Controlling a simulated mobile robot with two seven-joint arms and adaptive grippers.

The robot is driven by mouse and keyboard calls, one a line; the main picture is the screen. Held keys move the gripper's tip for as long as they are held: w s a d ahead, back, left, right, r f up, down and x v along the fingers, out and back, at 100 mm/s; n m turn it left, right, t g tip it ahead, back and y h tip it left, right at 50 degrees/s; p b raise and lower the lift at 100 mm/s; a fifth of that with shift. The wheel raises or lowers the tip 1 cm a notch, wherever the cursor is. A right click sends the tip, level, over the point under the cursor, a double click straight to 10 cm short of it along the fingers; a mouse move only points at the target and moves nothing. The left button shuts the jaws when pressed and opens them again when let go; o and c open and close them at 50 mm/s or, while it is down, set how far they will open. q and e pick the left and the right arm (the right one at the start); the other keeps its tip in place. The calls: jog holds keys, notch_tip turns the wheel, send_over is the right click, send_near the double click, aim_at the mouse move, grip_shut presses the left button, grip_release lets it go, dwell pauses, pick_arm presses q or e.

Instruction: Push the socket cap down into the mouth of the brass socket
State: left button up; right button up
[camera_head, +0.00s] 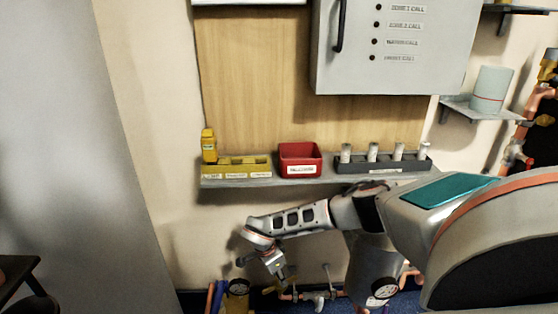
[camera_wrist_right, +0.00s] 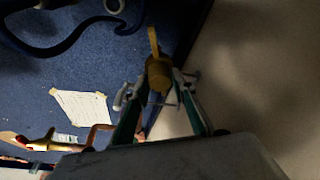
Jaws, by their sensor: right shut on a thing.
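My right gripper (camera_head: 280,272) points down in front of the wall, below the shelf and just above the copper pipework. In the right wrist view its fingers (camera_wrist_right: 160,88) close on a brass-yellow round piece with a narrow yellow tab (camera_wrist_right: 159,72), which appears to be the socket cap. In the head view the held piece is too small to make out clearly. I cannot pick out the mouth of the brass socket; whether the cap touches it cannot be told. My left gripper is not in view.
Copper pipework with a valve (camera_head: 318,300) and gauges (camera_head: 385,291) runs along the bottom. The shelf above carries a yellow tray (camera_head: 236,174), a red bin (camera_head: 300,170) and a dark rack (camera_head: 362,169) of pale cylinders. A paper sheet (camera_wrist_right: 82,112) lies on the blue floor.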

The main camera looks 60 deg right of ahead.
jog(key=o, duration=1.2)
jog(key=v, duration=0.7)
jog(key=shift+r, duration=0.25)
jog(key=shift+a, duration=0.1)
